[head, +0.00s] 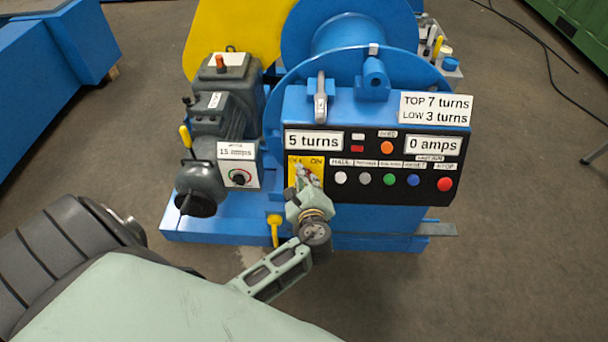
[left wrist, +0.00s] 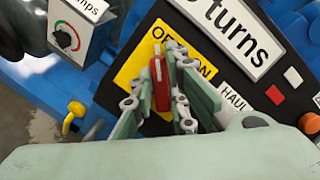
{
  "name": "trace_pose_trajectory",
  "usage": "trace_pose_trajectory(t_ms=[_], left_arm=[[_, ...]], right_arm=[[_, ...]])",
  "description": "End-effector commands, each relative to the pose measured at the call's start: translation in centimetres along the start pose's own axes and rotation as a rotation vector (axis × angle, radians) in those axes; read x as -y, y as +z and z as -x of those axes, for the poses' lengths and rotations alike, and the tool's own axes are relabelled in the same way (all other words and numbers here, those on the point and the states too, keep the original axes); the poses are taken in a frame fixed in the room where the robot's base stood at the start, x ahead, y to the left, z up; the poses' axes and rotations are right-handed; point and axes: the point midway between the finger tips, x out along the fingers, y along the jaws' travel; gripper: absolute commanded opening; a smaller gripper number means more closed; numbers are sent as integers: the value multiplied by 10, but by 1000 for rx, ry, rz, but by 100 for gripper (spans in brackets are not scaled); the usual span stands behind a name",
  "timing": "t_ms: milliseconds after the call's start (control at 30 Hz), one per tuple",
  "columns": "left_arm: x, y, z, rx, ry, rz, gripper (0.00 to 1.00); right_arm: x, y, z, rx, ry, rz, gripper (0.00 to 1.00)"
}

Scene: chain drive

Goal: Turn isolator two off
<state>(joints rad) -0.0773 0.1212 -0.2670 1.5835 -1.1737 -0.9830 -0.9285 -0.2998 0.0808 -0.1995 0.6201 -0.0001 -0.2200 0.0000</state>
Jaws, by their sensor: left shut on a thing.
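A yellow plate (head: 293,161) marked OFF and ON is on the lower left of the black control panel. In the left wrist view the plate (left wrist: 136,68) carries a red switch handle (left wrist: 161,84), whose far end lies near the OFF lettering. My left gripper (head: 306,177) is at this plate. In the left wrist view its fingers (left wrist: 160,77) stand on both sides of the red handle and are shut on it. The gripper hides the handle in the head view and part of the lettering. No number for this isolator is readable.
The panel (head: 408,170) has several buttons right of the plate, including a red one (head: 445,184). A white box with a dial (head: 239,178) and a grey motor (head: 214,113) are to the left. A yellow lever (head: 274,230) stands below. Open floor lies right.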

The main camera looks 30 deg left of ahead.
Motion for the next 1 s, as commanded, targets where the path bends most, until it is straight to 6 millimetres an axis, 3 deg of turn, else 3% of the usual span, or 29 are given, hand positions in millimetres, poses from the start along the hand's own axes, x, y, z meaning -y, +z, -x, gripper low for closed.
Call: trace_pose_trajectory(t_ms=[400, 433, 600, 1000], left_arm=[[-1, -1, 0, -2, 4, 9, 0], [-1, -1, 0, -2, 4, 9, 17], [-1, -1, 0, -2, 3, 8, 31], [0, -1, 5, -2, 1, 7, 33]], right_arm=[[3, 0, 0, 0, -3, 0, 40], [3, 0, 0, 0, -3, 0, 40], [3, 0, 0, 0, -3, 0, 40], [-1, 1, 0, 1, 1, 1, 40]])
